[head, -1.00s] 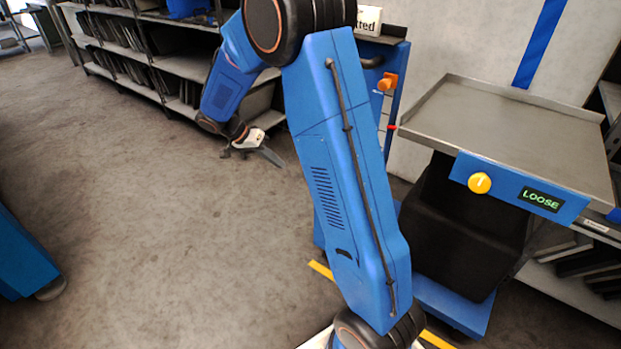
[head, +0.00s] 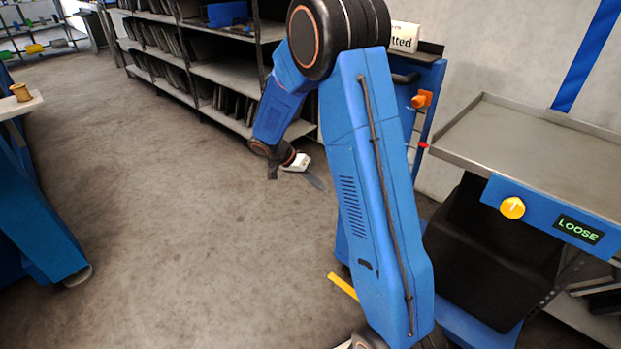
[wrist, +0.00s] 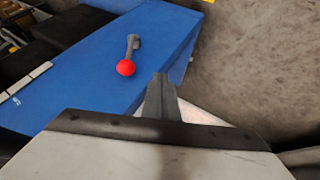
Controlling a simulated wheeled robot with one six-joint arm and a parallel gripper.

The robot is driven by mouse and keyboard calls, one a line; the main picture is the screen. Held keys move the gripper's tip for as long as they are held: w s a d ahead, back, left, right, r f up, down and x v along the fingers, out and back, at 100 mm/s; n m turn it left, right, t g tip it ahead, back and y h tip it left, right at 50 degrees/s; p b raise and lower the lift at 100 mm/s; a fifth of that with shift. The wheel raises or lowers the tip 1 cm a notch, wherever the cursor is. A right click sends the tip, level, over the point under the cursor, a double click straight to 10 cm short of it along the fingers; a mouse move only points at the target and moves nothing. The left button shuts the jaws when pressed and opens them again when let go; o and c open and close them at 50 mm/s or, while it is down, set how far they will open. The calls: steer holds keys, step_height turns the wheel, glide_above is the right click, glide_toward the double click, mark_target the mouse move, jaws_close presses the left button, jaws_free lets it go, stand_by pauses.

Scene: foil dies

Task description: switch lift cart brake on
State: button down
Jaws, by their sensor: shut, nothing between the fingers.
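The lift cart has a grey tray top (head: 545,150) and stands at the right in the head view. Its blue front panel (head: 545,217) carries a yellow round knob (head: 512,208) and a small display (head: 578,229) that reads LOOSE in green. My gripper (head: 317,182) hangs low over the floor, well to the left of the cart, and is shut and empty. In the wrist view my gripper's fingers (wrist: 161,92) are together, and the yellow knob does not show. My arm hides part of the cart's left side.
A blue cabinet (head: 432,95) with an orange knob (head: 422,99) stands left of the cart. A red-balled lever (wrist: 126,67) sits on a blue surface in the wrist view. Shelves (head: 215,75) line the back. A blue unit (head: 35,220) stands left; floor between is clear.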

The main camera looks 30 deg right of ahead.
steer(key=shift+s+d+f, duration=0.3)
steer(key=shift+s+d, duration=0.6)
steer(key=shift+s, duration=0.1)
steer(key=shift+s+d+f, duration=0.25)
steer(key=shift+s+d, duration=0.6)
steer(key=shift+s, duration=0.1)
steer(key=shift+s+d+r, duration=0.25)
steer(key=shift+s+r, duration=0.4)
steer(key=shift+s, duration=0.1)
